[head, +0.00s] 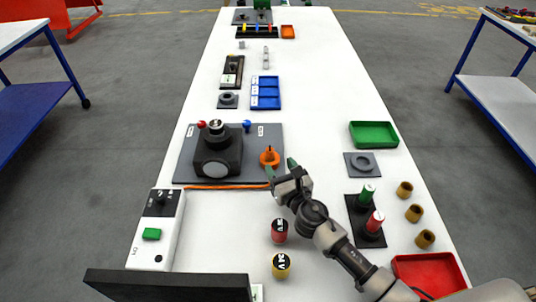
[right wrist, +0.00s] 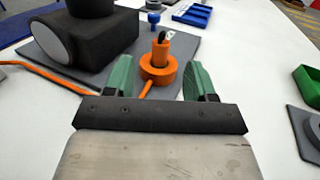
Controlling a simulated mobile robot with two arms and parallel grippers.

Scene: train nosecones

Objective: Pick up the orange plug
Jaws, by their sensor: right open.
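The orange plug (head: 269,157) stands upright on the right part of a grey board (head: 252,133), beside a dark machine block (head: 218,154). In the right wrist view the orange plug (right wrist: 160,60) has a round collar, a narrower top with a dark tip, and an orange cable at its base. My right gripper (head: 281,168) is open and empty, close to the plug on its near side. In the right wrist view its green fingertips (right wrist: 160,75) stand to the left and right of the plug, apart from it. My left gripper is not in view.
A red knob (head: 201,124) and a blue knob (head: 247,125) sit on the board. An orange cable (head: 225,187) runs along its front edge. A green tray (head: 374,134) and grey ring plate (head: 362,164) lie to the right. Red and yellow cylinders stand nearer.

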